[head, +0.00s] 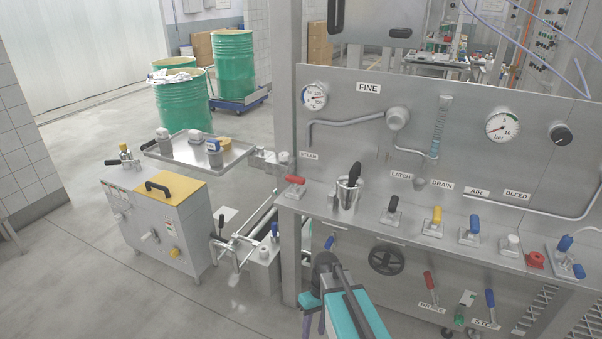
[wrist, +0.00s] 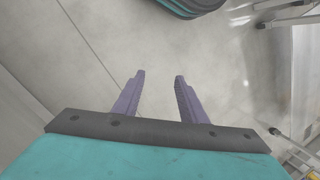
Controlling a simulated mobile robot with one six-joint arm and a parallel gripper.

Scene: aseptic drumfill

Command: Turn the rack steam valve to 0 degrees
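My gripper (head: 314,323) is low in the head view, below and in front of the ledge, apart from the valve. In the wrist view my gripper (wrist: 159,76) has its two purple fingers spread with nothing between them. The valve is not visible in the wrist view.
A handwheel (head: 387,260) sits below. A cart with a yellow top (head: 180,187) stands left; floor between is partly open.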

